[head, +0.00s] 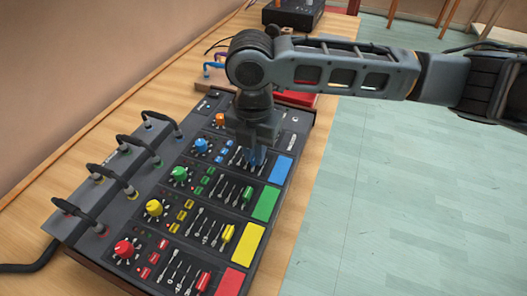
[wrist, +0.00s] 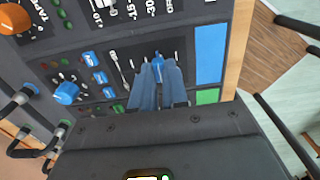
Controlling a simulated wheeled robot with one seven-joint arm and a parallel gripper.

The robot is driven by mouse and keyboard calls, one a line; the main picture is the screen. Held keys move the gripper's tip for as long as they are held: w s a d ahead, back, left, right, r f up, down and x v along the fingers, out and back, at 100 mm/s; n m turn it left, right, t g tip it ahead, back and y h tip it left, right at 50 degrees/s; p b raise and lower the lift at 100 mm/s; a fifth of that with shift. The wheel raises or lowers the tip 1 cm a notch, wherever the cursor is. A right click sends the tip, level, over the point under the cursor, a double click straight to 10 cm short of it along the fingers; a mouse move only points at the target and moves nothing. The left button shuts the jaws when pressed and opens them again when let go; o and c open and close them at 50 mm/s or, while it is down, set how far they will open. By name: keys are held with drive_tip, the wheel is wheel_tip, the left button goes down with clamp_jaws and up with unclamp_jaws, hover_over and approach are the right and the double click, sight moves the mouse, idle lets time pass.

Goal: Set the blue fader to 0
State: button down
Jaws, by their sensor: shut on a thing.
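The mixing console (head: 195,130) lies on a wooden table, with coloured rows of knobs, buttons and faders. My gripper (head: 254,157) points down over the blue row, between the blue buttons and the blue pad (head: 281,169). In the wrist view its fingers (wrist: 158,86) are shut on the blue fader (wrist: 158,66). The fingers hide much of the cap and its slot, so I cannot read its exact setting. The blue knob (head: 201,146) and the blue pad (wrist: 210,54) stand to either side.
The green fader (head: 246,194), yellow fader (head: 227,232) and red fader (head: 203,281) stand in the nearer rows. Black patch cables (head: 100,172) arch over the console's left part. A black box (head: 293,13) sits farther along the table. Open floor lies to the right.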

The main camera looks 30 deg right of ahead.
sight(242, 158)
drive_tip(key=w+a, duration=0.1)
drive_tip(key=w, duration=0.1)
drive_tip(key=shift+w+a, duration=0.35)
drive_tip(key=shift+a, duration=0.05)
drive_tip(key=c, duration=1.1)
unclamp_jaws()
drive_tip(key=shift+c, duration=0.2)
drive_tip(key=shift+r, duration=0.1)
wheel_tip(242, 158, up, 8)
drive_tip(key=shift+f, duration=0.2)
